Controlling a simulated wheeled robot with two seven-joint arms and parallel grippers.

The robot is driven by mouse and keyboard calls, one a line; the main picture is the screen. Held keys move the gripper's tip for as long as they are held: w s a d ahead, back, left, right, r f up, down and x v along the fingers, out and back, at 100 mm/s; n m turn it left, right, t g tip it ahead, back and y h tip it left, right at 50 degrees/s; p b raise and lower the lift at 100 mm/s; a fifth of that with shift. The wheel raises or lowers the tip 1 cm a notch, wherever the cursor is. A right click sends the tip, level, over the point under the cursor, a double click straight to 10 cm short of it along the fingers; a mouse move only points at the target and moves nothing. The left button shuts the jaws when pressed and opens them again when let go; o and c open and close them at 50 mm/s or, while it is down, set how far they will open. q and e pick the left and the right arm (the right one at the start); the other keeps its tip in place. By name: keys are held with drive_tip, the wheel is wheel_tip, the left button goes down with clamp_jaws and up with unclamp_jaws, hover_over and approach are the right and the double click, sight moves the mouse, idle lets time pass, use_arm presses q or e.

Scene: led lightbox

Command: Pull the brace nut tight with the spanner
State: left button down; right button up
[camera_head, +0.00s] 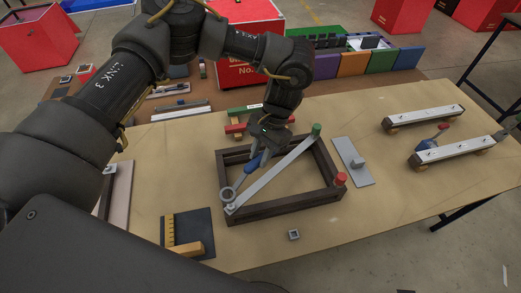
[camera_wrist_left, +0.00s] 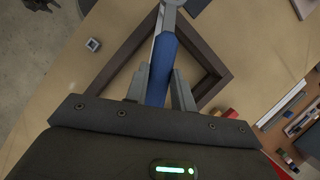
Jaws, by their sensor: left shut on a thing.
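The spanner has a blue handle (camera_head: 254,163) and a metal ring end (camera_head: 227,194). My left gripper (camera_head: 263,152) is shut on the blue handle, which also shows between the fingers in the left wrist view (camera_wrist_left: 161,70). The ring end is over the near left corner of a dark rectangular frame (camera_head: 290,206). A silver brace (camera_head: 275,171) runs diagonally across the frame, from that corner to the far right corner. The ring is beside or over the brace's near end; I cannot tell whether it is around the nut, which I cannot make out.
A green knob (camera_head: 317,129) and red knob (camera_head: 341,178) stand at the frame's right corners. A grey plate (camera_head: 353,162) lies to the right. A small square part (camera_head: 293,234) lies in front. A dark mat (camera_head: 189,231) is front left. Two light bars (camera_head: 453,149) lie far right.

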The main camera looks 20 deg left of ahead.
use_arm(q)
drive_tip(key=shift+f+b, duration=1.05)
drive_tip(key=shift+f, duration=1.4)
drive_tip(key=shift+p, duration=0.55)
drive_tip(key=shift+f, duration=0.2)
